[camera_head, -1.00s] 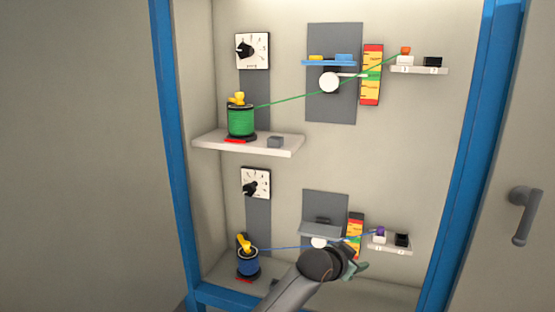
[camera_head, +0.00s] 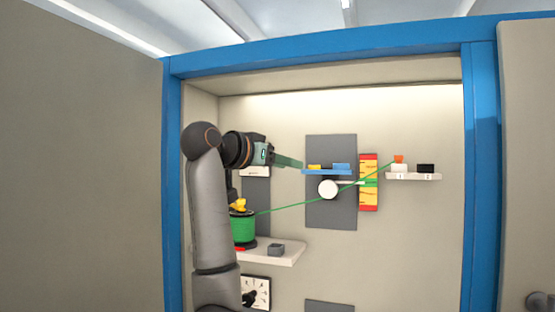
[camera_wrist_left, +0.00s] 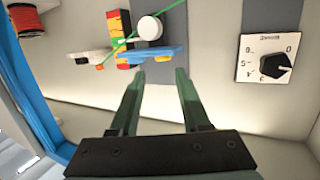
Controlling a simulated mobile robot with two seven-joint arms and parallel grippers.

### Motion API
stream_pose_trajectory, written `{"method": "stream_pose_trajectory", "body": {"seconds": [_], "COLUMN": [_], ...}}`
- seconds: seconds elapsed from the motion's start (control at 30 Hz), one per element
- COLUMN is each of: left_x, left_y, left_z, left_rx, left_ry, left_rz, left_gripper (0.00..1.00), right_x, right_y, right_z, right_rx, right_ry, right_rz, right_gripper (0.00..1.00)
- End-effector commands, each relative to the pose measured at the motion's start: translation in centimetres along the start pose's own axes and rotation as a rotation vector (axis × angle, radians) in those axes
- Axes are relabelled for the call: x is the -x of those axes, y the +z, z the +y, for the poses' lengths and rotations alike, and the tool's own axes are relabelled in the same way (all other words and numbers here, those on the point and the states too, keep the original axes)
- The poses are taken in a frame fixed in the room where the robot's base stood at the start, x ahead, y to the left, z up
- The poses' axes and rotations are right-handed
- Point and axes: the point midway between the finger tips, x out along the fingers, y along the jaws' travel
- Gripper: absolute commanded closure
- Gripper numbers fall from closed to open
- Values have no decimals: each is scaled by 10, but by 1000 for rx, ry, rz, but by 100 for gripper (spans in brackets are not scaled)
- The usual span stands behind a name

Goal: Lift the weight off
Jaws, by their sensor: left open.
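The blue shelf (camera_wrist_left: 150,53) appears upside down just beyond the tips; the weights are too small to tell apart there. Contact cannot be told. My right gripper is not in view.
A white wheel (camera_head: 328,189) sits under the shelf, with a green cable running from the green spool (camera_head: 243,228) past a coloured scale (camera_head: 368,182). A numbered ledge (camera_head: 413,176) is at right.

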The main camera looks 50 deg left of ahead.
Motion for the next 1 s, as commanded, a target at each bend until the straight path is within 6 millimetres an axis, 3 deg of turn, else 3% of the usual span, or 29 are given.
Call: {"method": "stream_pose_trajectory", "body": {"seconds": [0.13, 0.27, 0.7, 1.0], "left_x": [15, 7, -73, -105], "left_y": [-12, -13, -16, -15], "left_z": [-5, -6, -4, -5], "left_rx": [11, 12, 13, 12], "left_ry": [10, 13, 13, 10], "left_rz": [17, 16, 15, 17], "left_gripper": [53, 53, 53, 53], "right_x": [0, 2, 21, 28], "right_y": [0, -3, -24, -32], "right_z": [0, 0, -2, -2], "right_rx": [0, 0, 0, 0], "right_ry": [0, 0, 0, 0], "right_rz": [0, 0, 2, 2], "right_gripper": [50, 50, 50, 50]}}
